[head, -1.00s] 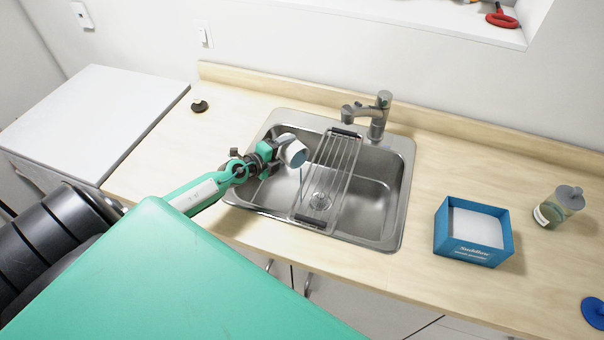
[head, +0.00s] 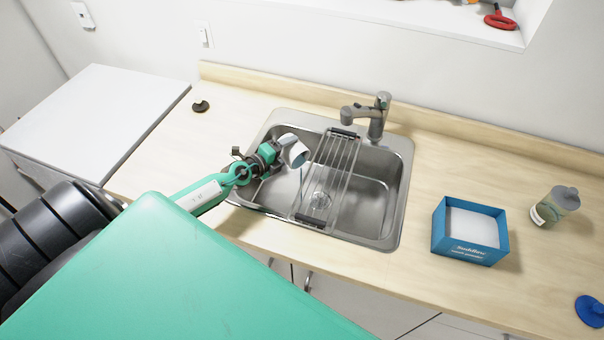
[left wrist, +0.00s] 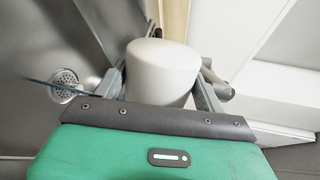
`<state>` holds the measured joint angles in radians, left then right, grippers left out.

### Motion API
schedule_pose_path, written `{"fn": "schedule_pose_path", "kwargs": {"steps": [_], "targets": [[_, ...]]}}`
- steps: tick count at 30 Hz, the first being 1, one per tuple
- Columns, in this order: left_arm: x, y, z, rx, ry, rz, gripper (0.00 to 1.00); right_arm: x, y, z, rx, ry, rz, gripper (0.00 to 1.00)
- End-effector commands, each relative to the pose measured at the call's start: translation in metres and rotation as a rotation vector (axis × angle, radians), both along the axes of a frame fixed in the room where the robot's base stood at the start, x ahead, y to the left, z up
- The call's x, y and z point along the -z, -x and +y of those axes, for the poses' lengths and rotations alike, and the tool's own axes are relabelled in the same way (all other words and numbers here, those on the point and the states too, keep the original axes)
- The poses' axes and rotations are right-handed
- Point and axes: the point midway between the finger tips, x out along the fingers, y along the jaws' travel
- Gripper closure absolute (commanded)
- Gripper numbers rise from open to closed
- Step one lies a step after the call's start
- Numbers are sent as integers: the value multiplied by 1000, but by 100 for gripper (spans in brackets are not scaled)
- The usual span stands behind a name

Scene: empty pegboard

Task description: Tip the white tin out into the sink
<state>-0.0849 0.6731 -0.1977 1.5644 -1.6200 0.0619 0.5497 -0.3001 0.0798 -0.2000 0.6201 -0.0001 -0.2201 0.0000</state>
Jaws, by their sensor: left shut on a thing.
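My left gripper (head: 277,155) is shut on the white tin (head: 293,151) and holds it above the left part of the steel sink (head: 376,197). The tin is tilted, its mouth turned down and to the right. In the left wrist view the white tin (left wrist: 160,72) sits between the two fingers, and a thin bluish streak runs beside it past the drain (left wrist: 65,85); I cannot tell for certain whether it is liquid. The inside of the tin is hidden. My right gripper is not in view.
A wire rack (head: 333,170) spans the sink just right of the tin. The faucet (head: 376,115) stands behind. A blue box (head: 468,232), a jar (head: 555,206) and a blue stopper-like item (head: 590,311) are on the counter at right. A dark small object (head: 200,106) lies back left.

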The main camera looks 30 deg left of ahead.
Motion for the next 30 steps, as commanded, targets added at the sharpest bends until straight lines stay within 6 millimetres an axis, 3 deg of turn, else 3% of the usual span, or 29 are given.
{"fn": "schedule_pose_path", "kwargs": {"steps": [30], "targets": [[-6, 1, -6, 0, -106, -33, 70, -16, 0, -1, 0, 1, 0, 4]]}}
